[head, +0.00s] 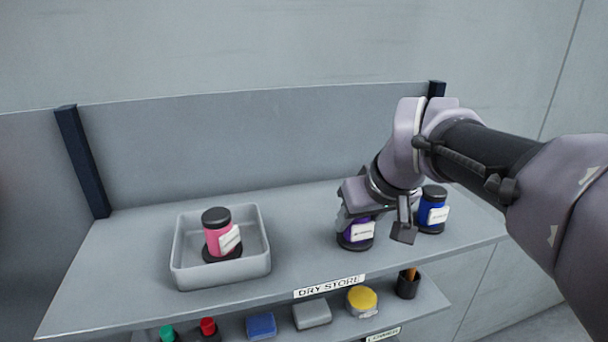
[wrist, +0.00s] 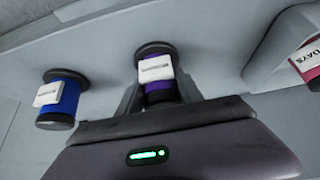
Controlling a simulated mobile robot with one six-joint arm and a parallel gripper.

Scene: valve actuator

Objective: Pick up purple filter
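The purple filter (head: 352,241) stands upright on the upper shelf, right of centre, with black ends and a white label. My gripper (head: 378,228) is over it from above and hides its top in the head view. One finger hangs to the right of the filter with a visible gap. In the wrist view the purple filter (wrist: 160,92) appears between the two grey fingers (wrist: 160,95), its near end partly hidden by the gripper body. The gripper looks open; I see no clear contact.
A blue filter (head: 431,214) stands close on the right, also in the wrist view (wrist: 62,97). A grey tray (head: 181,265) holding a pink filter (head: 214,241) sits to the left. The shelf between tray and purple filter is clear. A back panel (head: 230,140) rises behind.

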